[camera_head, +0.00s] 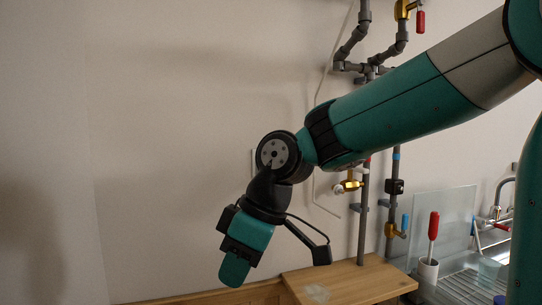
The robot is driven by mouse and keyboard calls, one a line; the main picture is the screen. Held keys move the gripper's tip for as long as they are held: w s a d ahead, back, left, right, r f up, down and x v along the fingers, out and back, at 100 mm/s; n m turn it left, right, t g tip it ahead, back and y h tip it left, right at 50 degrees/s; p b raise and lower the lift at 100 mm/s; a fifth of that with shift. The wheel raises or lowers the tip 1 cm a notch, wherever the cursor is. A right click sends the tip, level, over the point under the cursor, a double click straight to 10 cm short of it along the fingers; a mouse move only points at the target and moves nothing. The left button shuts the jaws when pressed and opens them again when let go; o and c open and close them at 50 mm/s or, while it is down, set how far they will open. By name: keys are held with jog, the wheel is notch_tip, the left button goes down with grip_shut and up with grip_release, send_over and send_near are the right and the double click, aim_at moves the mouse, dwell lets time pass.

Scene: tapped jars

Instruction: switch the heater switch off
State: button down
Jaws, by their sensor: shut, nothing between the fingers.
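My gripper (235,272) hangs in front of the pale wall, left of the wooden counter, pointing down. It is shut and empty, and touches nothing that I can see. I cannot make out the heater switch. A thin pale edge (253,160) shows on the wall just left of my wrist joint; my wrist covers the rest, so I cannot tell whether it is the switch plate.
A wooden counter (360,284) lies at the lower right. Behind my arm are grey pipes (362,235), a brass valve (350,185) and a blue-handled tap (398,230). A cup (428,270) holds a red-handled tool. The wall at left is clear.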

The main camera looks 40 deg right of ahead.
jog(key=w+d+r+n+t+p, duration=0.1)
jog(key=w+d+r+p, duration=0.1)
jog(key=w+d+r, duration=0.3)
jog(key=w+d+r+n+t+h+p, duration=0.1)
jog(key=w+d+r, duration=0.4)
jog(key=d, duration=0.6)
jog(key=w+d+r+n+t+h+p, duration=0.1)
jog(key=w+d+r+p, duration=0.3)
jog(key=d+r, duration=0.4)
jog(key=shift+w+n+t, duration=0.3)
jog(key=shift+w+n, duration=0.15)
jog(key=shift+n, duration=0.35)
jog(key=shift+f, duration=0.1)
jog(key=w+a+f+p, duration=0.1)
jog(key=w+f+p, duration=0.5)
jog(key=w+f, duration=0.2)
jog(key=shift+w+f, duration=0.25)
jog(key=shift+f, duration=0.55)
